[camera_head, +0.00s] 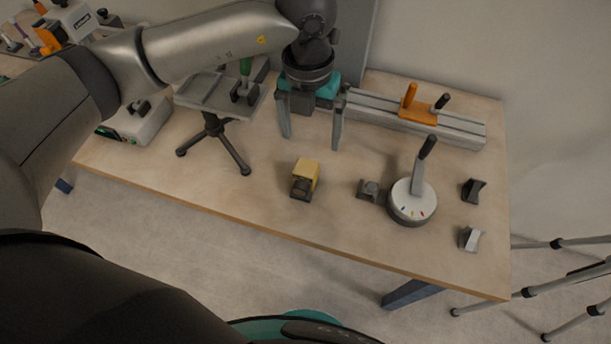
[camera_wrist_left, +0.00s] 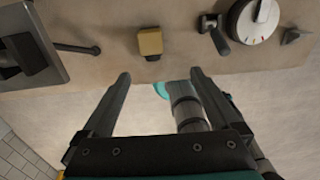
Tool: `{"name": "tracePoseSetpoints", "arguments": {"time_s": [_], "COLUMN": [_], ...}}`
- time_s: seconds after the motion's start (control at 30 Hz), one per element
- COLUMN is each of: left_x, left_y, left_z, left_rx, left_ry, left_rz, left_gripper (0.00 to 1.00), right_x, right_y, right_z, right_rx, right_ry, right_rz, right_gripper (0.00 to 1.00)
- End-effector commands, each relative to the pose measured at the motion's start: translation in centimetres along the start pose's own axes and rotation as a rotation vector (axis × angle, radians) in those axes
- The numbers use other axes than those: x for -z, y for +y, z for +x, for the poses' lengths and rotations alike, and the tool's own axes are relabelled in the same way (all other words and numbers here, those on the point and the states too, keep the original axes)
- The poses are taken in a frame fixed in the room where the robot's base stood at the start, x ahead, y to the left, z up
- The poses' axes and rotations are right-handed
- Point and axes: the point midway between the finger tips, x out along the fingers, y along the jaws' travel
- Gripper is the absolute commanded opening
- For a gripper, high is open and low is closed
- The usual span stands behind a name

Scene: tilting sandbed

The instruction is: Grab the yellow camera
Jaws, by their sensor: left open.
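The yellow camera (camera_head: 307,172) is a small box with a dark grey front part, sitting on the wooden table (camera_head: 250,205) near its front edge. My left gripper (camera_head: 311,142) is open and empty above the table, behind the camera in the head view, with its fingers pointing down. In the left wrist view the camera (camera_wrist_left: 150,42) shows ahead of the gap between the open fingers (camera_wrist_left: 160,75), apart from both. My right gripper is in neither view.
A round white dial device (camera_head: 411,203) with an upright lever and a small grey block (camera_head: 370,190) stand right of the camera. A tripod tray stand (camera_head: 213,125) is to the left. A grey rail with an orange slider (camera_head: 418,112) lies behind. Bare table surrounds the camera.

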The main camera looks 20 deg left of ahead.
Motion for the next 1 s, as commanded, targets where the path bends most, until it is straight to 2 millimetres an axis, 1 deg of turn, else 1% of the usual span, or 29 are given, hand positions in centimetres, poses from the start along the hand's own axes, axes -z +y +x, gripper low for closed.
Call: {"name": "tracePoseSetpoints", "arguments": {"time_s": [0.07,0.17,0.4,0.5,0.6,0.77,0.87,1.0], "left_x": [-0.2,-0.2,-0.2,-0.2,-0.3,-0.3,-0.4,-0.6], "left_y": [0.9,1.2,1.3,1.3,1.4,1.4,1.6,1.8], "left_z": [0.1,1.3,6.5,8.2,9.3,10.2,11.4,13.7], "left_rx": [-0.035,-0.046,-0.042,-0.041,-0.041,-0.039,-0.04,-0.04], "left_ry": [-0.004,-0.002,0.0,-0.001,-0.003,-0.003,-0.002,-0.001], "left_rz": [-0.014,-0.018,-0.016,-0.016,-0.014,-0.014,-0.015,-0.015], "left_gripper": [0.96,0.96,0.96,0.96,0.96,0.96,0.96,0.96], "right_x": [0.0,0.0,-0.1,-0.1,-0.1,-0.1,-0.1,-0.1], "right_y": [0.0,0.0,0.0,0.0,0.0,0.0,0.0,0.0], "right_z": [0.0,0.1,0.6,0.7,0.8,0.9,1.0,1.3], "right_rx": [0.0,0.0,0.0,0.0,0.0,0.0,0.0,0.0], "right_ry": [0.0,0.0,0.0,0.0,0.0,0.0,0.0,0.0], "right_rz": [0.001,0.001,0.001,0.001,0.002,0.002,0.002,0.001], "right_gripper": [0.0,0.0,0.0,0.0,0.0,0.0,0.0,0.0]}}
